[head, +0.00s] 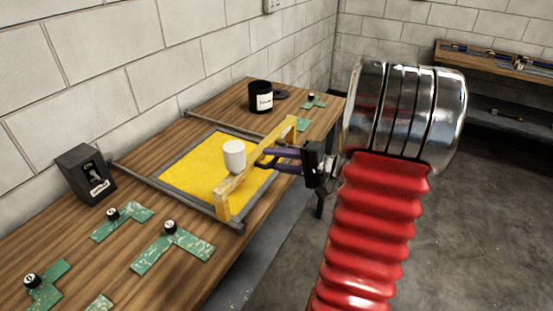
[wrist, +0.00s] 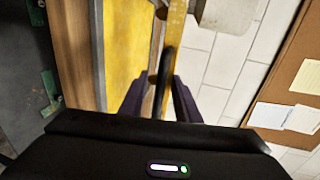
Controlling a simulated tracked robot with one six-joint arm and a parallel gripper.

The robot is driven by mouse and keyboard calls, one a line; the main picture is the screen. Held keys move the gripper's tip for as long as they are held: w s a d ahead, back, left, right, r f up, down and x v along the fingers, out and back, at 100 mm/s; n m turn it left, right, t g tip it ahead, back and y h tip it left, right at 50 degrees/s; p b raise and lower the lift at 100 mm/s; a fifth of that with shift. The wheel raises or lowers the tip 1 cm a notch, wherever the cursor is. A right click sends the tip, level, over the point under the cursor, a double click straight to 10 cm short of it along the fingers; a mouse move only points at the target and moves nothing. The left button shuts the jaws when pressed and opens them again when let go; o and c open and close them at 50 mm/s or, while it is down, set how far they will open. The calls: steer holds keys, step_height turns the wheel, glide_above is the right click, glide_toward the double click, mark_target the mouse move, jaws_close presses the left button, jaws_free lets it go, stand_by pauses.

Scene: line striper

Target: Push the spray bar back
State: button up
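The spray bar is a yellow beam (head: 245,175) lying across a grey frame, with a white cup (head: 234,155) on it. In the wrist view the yellow beam (wrist: 176,25) runs down towards my fingers, and part of the white cup (wrist: 226,12) shows at the top. My gripper (head: 270,157) is at the near side of the beam, around its middle. Its two dark purple fingers stand apart (wrist: 160,95). A thin dark piece, perhaps a handle, lies between them; I cannot tell whether they touch it.
A yellow panel (head: 190,172) lies inside the grey frame, between two rails (head: 180,197). A black box (head: 86,174) stands at the left and a black labelled cup (head: 261,97) at the back. Green L-shaped pieces (head: 172,246) lie on the wooden bench. A block wall runs behind.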

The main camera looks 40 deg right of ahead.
steer(key=shift+c, duration=0.4)
jaws_close()
steer(key=shift+d, duration=0.1)
steer(key=shift+w, duration=0.1)
